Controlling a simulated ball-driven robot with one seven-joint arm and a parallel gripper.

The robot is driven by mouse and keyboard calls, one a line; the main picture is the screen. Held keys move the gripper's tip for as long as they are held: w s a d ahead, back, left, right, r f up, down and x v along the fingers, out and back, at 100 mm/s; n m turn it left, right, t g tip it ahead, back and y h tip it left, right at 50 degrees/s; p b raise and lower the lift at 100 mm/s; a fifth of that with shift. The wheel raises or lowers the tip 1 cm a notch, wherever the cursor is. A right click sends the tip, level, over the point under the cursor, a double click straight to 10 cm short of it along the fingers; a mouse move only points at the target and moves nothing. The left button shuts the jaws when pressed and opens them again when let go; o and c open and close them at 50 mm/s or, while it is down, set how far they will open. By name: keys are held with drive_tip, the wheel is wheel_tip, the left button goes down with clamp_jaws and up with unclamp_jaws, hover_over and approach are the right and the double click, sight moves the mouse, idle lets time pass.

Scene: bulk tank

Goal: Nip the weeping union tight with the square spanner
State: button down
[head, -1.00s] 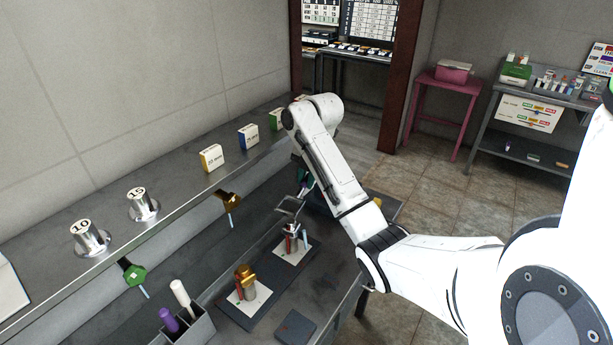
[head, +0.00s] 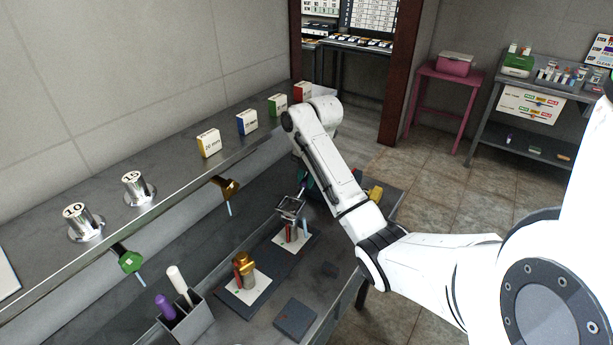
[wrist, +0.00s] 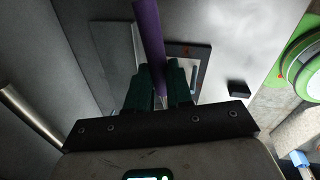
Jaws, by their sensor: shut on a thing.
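My gripper (head: 303,186) has dark green fingers, which show in the wrist view (wrist: 165,88) shut on a purple handle (wrist: 150,40). In the head view an open, square metal frame (head: 291,208), seemingly the square spanner's head, hangs below the fingers. It is just above or around the top of a silver union (head: 293,232) with red and blue parts beside it; I cannot tell if they touch. A brass union (head: 246,272) with a red part stands nearer, on another white card. No drip is clear, so I cannot tell which union weeps.
A holder (head: 188,325) with purple and white handles stands at the near left.

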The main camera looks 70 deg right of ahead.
drive_tip(key=shift+f+b, duration=0.9)
drive_tip(key=shift+f, duration=0.95)
drive_tip(key=shift+s, duration=0.1)
